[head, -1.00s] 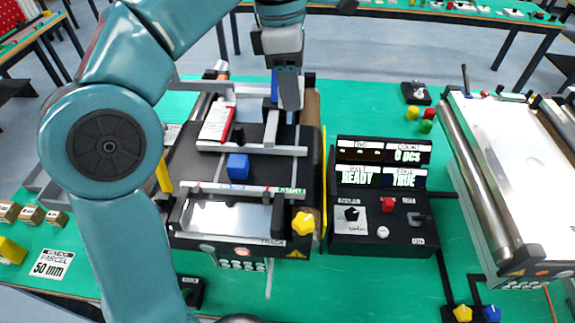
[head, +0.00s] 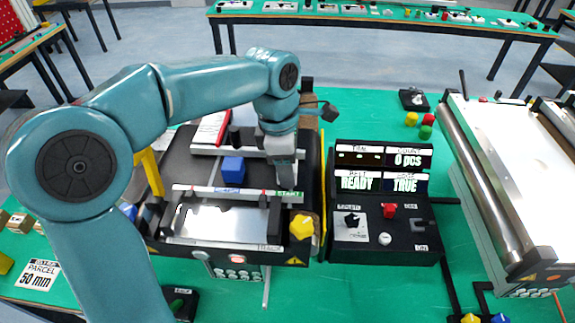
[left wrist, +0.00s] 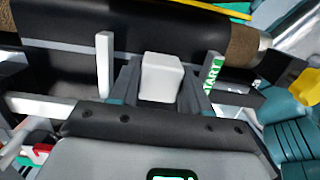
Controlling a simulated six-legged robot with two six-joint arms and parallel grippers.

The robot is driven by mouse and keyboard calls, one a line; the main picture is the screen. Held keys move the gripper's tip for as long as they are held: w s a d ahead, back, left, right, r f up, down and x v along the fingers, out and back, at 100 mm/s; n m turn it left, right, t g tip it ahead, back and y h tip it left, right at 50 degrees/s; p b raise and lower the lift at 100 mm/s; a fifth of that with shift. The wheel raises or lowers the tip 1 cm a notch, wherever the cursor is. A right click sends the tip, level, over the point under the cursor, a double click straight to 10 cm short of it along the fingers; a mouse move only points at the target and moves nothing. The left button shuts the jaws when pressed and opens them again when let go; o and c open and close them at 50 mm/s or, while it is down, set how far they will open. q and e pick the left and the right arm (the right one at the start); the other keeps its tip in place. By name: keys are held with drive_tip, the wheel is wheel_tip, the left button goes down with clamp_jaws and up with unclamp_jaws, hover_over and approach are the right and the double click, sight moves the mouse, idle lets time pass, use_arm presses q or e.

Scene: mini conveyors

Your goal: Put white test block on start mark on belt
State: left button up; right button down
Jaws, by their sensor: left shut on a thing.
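The white test block (left wrist: 161,77) sits between the fingers of my left gripper (left wrist: 160,90) in the left wrist view, and the gripper is shut on it. In the head view my left gripper (head: 286,180) points down over the right side of the black belt (head: 184,163), close to the green START label (head: 289,194). The block is hidden or not distinct there. In the left wrist view the START label (left wrist: 213,73) is just right of the block, on a light rail. I cannot tell whether the block touches the belt. My right gripper is not in view.
A blue block (head: 232,170) is on the belt, left of my gripper. A yellow knob (head: 302,228) is at the belt's near right corner. A black control box (head: 385,225) reading READY stands to the right. A second conveyor (head: 512,165) is at far right.

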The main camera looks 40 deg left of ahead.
use_arm(q)
drive_tip(key=shift+f, duration=0.1)
drive_tip(key=o, duration=1.1)
drive_tip(key=shift+c, duration=0.2)
drive_tip(key=shift+w+r, duration=0.1)
drive_tip(key=shift+r, duration=0.3)
wheel_tip(320, 180, up, 12)
drive_tip(key=a+p, duration=0.1)
drive_tip(key=shift+s+a+f, duration=0.15)
drive_tip(key=shift+s+f, duration=0.1)
drive_tip(key=shift+s, duration=0.15)
drive_tip(key=shift+p, duration=0.35)
